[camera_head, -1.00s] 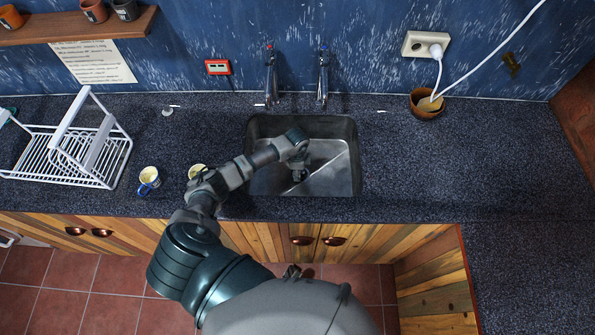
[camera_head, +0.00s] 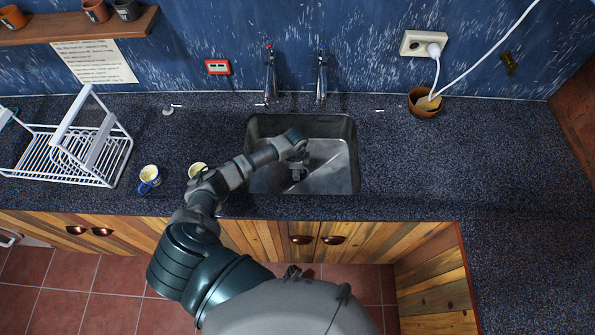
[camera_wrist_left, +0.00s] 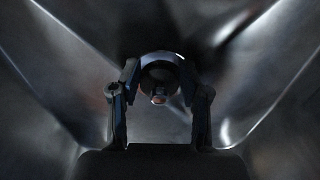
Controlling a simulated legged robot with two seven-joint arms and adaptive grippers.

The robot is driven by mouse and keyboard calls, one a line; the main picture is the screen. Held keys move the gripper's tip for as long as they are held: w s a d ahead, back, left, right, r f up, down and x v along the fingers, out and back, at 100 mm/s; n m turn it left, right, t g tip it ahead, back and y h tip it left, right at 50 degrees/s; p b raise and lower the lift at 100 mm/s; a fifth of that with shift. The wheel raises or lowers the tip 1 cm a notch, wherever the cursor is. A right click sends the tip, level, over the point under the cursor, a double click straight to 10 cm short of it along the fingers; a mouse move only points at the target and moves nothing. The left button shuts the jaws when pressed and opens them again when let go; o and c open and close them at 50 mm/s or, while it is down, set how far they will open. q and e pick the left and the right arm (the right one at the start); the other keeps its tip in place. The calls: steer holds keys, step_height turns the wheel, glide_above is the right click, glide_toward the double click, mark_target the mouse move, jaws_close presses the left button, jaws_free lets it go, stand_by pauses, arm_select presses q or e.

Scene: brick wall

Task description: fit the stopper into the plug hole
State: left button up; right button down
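My left gripper (camera_head: 299,176) reaches down into the steel sink (camera_head: 342,181), near its middle. In the left wrist view, the two fingers of my left gripper (camera_wrist_left: 160,82) stand on either side of a dark round piece with a small coppery knob, which looks like the stopper (camera_wrist_left: 160,76). The fingers appear to close on its sides. The sink floor and slanting walls surround it in that view. The plug hole cannot be made out; the gripper and the dark piece hide the area below. My right gripper is not in view.
Two taps (camera_head: 271,75) stand behind the sink. Two mugs (camera_head: 149,177) and a white dish rack (camera_head: 75,152) are on the counter at left. A brown bowl (camera_head: 424,104) sits at back right below a socket (camera_head: 424,43). The counter right of the sink is clear.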

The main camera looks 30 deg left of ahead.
arm_select(q)
steer(key=o, duration=0.4)
steer(key=shift+s+a+f, duration=0.25)
steer(key=shift+s+f, duration=0.15)
steer(key=shift+f, duration=0.3)
steer(key=shift+w+a+f, duration=0.15)
steer(key=shift+w+a, duration=0.1)
steer(key=shift+w, duration=0.05)
steer(key=shift+d+r, duration=0.1)
steer(key=shift+r, duration=0.1)
steer(key=o, duration=0.5)
steer(key=shift+w+d, duration=0.1)
steer(key=shift+d, duration=0.05)
steer(key=shift+o, duration=0.2)
steer(key=shift+r, duration=0.1)
